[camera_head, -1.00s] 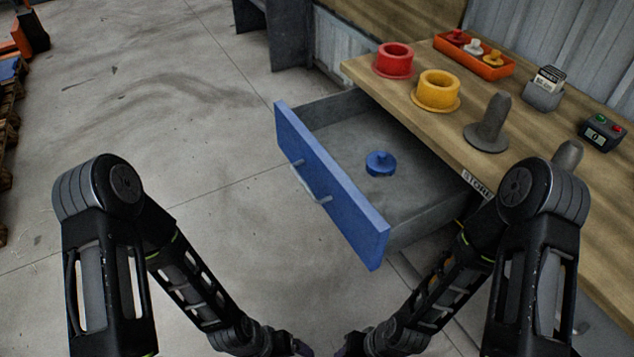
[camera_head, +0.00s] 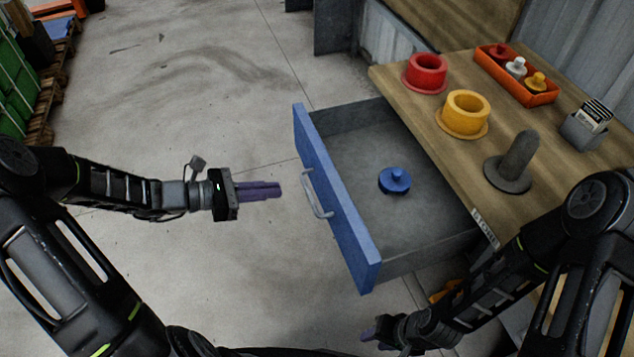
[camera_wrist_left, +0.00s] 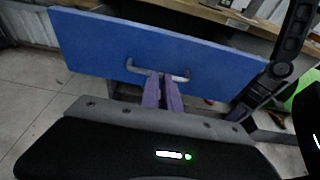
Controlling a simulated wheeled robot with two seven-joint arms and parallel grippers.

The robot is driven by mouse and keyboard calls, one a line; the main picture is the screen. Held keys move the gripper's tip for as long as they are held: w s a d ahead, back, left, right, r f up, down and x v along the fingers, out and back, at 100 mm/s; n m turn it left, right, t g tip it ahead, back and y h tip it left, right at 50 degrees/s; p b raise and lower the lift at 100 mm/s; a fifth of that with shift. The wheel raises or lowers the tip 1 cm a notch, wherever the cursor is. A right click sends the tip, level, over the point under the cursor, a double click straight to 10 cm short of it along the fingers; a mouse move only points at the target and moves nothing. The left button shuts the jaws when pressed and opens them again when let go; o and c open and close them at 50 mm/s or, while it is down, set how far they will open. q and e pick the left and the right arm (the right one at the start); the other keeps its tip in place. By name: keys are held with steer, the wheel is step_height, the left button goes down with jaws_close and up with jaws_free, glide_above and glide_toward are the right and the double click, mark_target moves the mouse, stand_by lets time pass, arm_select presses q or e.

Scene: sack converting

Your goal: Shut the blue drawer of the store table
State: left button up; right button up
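The blue drawer (camera_head: 340,210) of the store table (camera_head: 440,130) stands pulled out, its grey tray open to view. Its blue front has a grey bar handle (camera_head: 316,195). A blue knobbed piece (camera_head: 394,180) lies inside. My left gripper (camera_head: 278,190) has its purple fingers together and empty, pointing at the drawer front, a short gap from the handle. In the left wrist view the blue front (camera_wrist_left: 190,52) fills the top, and the fingertips (camera_wrist_left: 161,76) overlap the handle (camera_wrist_left: 185,76). My right gripper (camera_head: 369,334) is low, below the drawer; its finger gap is too small to tell.
On the tabletop are a red ring (camera_head: 426,72), a yellow ring (camera_head: 464,112), a grey peg (camera_head: 516,160), an orange tray (camera_head: 520,78) with knobbed pieces and a card holder (camera_head: 588,128). The floor left of the drawer is clear. Pallets (camera_head: 50,85) stand at far left.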

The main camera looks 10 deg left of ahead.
mark_target(323, 187)
arm_select(q)
steer(key=shift+d+f, duration=0.1)
jaws_close()
steer(key=x, duration=1)
steer(key=shift+b, duration=0.4)
steer(key=shift+f, duration=0.1)
steer(key=w+d+b, duration=0.2)
steer(key=w+d, duration=0.2)
steer(key=d, duration=0.3)
steer(key=w+d+b, duration=0.2)
steer(key=w+d, duration=0.3)
steer(key=d, duration=0.2)
steer(key=w+d+b, duration=0.2)
steer(key=w+d, duration=0.3)
steer(key=d, duration=0.3)
steer(key=shift+b, duration=0.4)
steer(key=shift+w+d, duration=0.15)
steer(key=shift+d, duration=0.2)
steer(key=shift+w+r, duration=0.1)
steer(key=shift+r, duration=0.15)
steer(key=shift+d+r, duration=0.1)
